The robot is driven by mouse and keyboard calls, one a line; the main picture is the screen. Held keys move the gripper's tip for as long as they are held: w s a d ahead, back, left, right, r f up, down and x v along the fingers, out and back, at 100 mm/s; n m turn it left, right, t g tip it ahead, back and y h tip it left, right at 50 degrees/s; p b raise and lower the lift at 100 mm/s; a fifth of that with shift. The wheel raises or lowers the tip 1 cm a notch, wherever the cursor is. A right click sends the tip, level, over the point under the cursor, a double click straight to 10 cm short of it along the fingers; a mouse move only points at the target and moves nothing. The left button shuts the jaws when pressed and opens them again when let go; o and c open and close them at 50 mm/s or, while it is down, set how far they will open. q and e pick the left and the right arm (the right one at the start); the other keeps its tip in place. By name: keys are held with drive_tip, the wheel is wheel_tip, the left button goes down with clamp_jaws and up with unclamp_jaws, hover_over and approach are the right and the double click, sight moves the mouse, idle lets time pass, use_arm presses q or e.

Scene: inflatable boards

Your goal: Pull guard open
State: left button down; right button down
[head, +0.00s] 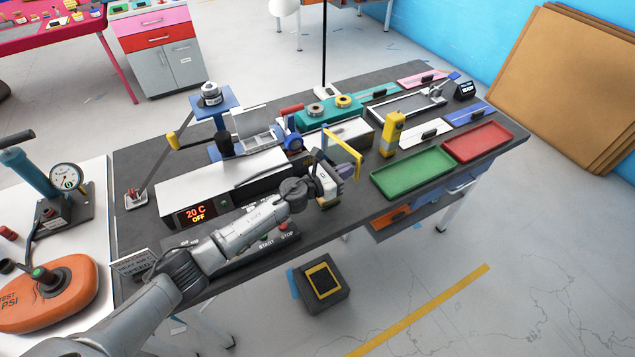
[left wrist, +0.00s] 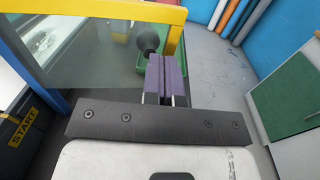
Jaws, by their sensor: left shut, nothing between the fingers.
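The guard (head: 357,151) is a clear panel in a yellow frame, standing on the workbench beyond my left gripper (head: 348,171). In the left wrist view, the guard's yellow top bar (left wrist: 110,10) crosses the upper left, with the clear panel below it. A dark round knob (left wrist: 147,39) shows just past the tips of my left gripper (left wrist: 164,60), slightly to their left. The purple fingers are shut together with nothing between them. I cannot tell whether they touch the knob or the frame. My right gripper is not in view.
A heater box reading "20 C OFF" (head: 194,214) lies left of the guard. A yellow post (head: 392,134), a green tray (head: 412,172) and a red tray (head: 478,142) stand to the right. START and STOP buttons (head: 283,227) sit at the bench's front edge.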

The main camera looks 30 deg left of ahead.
use_arm(q)
drive_tip(key=s+d+p+v, duration=0.1)
drive_tip(key=v, duration=1.2)
drive_tip(key=shift+d, duration=0.3)
drive_tip(key=shift+f, duration=0.1)
